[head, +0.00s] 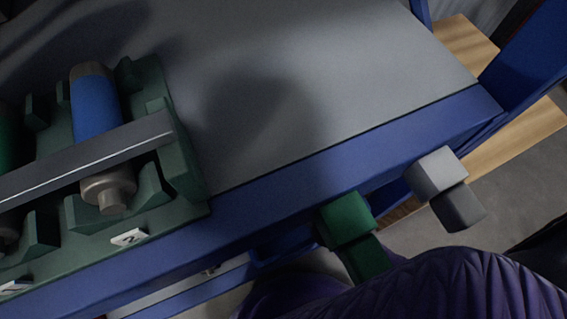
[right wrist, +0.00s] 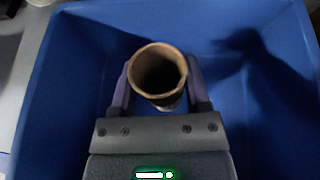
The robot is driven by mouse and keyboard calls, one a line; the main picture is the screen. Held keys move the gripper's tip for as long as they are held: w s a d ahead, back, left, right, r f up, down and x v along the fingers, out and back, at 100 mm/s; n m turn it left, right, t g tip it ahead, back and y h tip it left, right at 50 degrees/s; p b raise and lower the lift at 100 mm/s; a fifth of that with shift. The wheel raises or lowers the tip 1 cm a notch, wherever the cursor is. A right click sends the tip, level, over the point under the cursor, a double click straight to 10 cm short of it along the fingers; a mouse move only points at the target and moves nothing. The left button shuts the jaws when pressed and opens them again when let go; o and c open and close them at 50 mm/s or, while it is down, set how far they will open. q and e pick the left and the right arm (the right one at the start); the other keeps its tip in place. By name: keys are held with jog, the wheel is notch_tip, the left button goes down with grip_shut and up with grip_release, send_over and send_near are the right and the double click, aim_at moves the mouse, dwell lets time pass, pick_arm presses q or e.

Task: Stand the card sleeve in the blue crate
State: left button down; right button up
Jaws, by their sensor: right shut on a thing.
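The card sleeve (right wrist: 158,73) is a brown, open-ended hollow tube in the right wrist view, with its round mouth facing the camera. My right gripper (right wrist: 160,92) is shut on it, one finger on each side. The blue crate (right wrist: 75,62) fills most of that view, its walls around the sleeve and gripper. The sleeve's lower end is hidden, so I cannot tell whether it touches the crate floor. The sleeve, the crate and my left gripper do not show in the head view.
In the head view, a grey table (head: 330,60) with a blue edge holds a green rack (head: 185,165) at left. A blue cylinder (head: 96,115) lies in it beneath a dark bar (head: 85,155). Green (head: 347,218) and grey (head: 436,172) blocks show beyond the table edge.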

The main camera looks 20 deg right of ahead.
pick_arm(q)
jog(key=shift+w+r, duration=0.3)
pick_arm(e)
jog(key=shift+f, duration=0.15)
jog(key=shift+f, duration=0.1)
jog(key=shift+f, duration=0.4)
jog(key=shift+f, duration=0.1)
jog(key=o, duration=1.2)
